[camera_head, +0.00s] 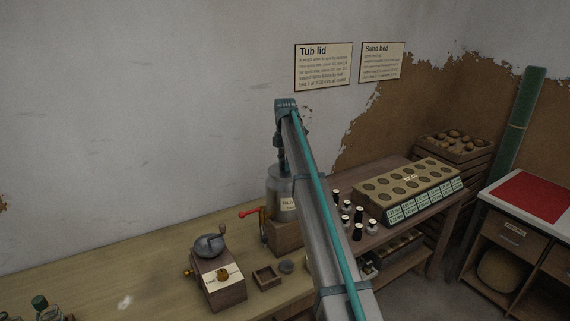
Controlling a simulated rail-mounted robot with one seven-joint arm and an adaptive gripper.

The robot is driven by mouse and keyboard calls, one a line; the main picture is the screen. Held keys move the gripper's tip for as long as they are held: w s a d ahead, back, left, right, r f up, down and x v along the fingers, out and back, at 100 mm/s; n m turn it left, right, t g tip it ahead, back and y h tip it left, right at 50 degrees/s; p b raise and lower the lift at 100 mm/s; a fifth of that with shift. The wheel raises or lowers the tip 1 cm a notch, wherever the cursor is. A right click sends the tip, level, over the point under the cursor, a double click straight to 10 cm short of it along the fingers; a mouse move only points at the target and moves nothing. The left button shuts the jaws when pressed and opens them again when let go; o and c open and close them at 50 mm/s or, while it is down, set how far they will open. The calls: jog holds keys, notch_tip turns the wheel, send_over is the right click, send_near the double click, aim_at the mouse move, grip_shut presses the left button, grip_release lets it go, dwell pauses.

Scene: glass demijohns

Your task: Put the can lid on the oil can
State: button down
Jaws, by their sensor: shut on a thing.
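The oil can (279,197) is a grey metal can with sloping shoulders and a pale label. It stands upright on a wooden block (287,236) at the back of the bench, partly hidden by my arm. My gripper (282,163) points down right over the top of the can. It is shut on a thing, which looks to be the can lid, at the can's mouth. The lid is too small and dark to make out, and I cannot tell whether it touches the can.
A red-handled tap (250,212) sticks out left of the can. A coffee grinder (217,272), a small open wooden box (266,277) and a dark round piece (286,267) stand in front. Several small bottles (346,209) and a holed rack (409,190) are right of my arm.

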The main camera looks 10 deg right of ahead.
dwell(0.3)
jog(key=c, duration=0.8)
grip_release()
jog(key=shift+c, duration=0.2)
jog(key=o, duration=0.3)
jog(key=shift+r, duration=0.1)
jog(key=shift+r+p, duration=1.45)
jog(key=shift+r, duration=1.95)
